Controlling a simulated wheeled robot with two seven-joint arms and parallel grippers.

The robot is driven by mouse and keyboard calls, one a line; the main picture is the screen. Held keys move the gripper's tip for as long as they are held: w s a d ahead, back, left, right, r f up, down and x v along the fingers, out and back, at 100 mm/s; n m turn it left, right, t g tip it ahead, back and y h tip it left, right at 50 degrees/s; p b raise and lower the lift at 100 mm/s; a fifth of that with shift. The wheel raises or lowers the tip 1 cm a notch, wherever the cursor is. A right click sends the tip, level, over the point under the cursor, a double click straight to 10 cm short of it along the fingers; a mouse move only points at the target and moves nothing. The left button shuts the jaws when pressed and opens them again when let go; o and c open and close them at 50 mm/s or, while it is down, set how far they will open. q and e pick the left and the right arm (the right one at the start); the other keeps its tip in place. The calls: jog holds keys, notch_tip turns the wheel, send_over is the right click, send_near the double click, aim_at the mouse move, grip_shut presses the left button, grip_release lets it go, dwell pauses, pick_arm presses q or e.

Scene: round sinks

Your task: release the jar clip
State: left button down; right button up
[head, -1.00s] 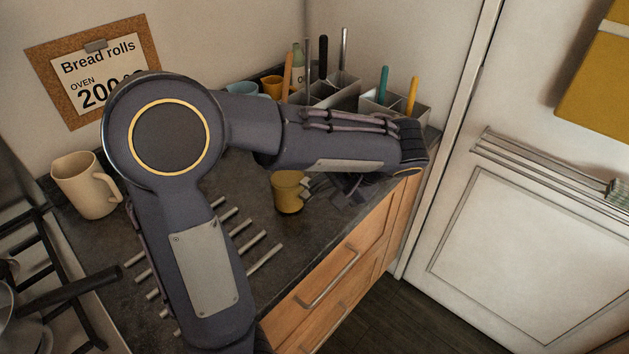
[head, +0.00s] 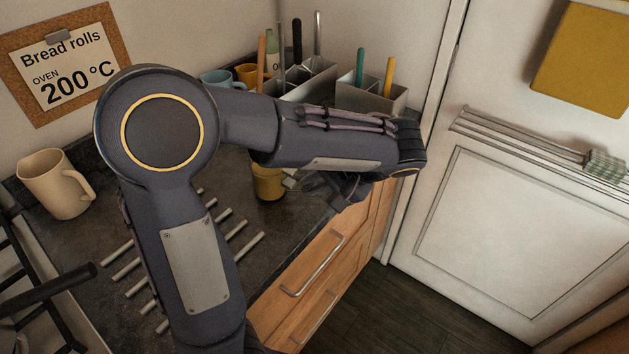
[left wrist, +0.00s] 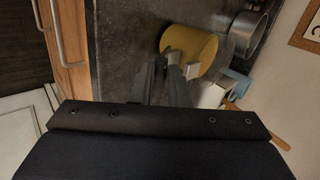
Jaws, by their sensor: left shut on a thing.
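The yellow jar (head: 268,183) stands on the dark counter, partly hidden behind my left forearm in the head view. It also shows in the left wrist view (left wrist: 188,48). A small pale metal clip (left wrist: 192,70) is at the jar's side, facing my gripper. My left gripper (head: 338,192) is beside the jar, to its right in the head view. In the left wrist view its dark fingers (left wrist: 168,72) are close together at the clip, shut on it; the exact contact is hard to see. My right gripper is not in view.
A beige mug (head: 56,184) stands at the left, near a rack of metal rods (head: 235,230). Metal utensil holders (head: 370,97) and a blue mug (head: 216,78) stand at the back. Drawers with a handle (head: 313,265) lie below the counter edge; a white door (head: 510,230) is at right.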

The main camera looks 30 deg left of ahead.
pick_arm(q)
jog(key=shift+a+f, duration=0.1)
jog(key=c, duration=1.5)
grip_release()
jog(key=shift+o, duration=0.2)
jog(key=v, duration=0.7)
jog(key=shift+d+r, duration=0.25)
jog(key=shift+r, duration=0.05)
jog(key=shift+a, duration=0.1)
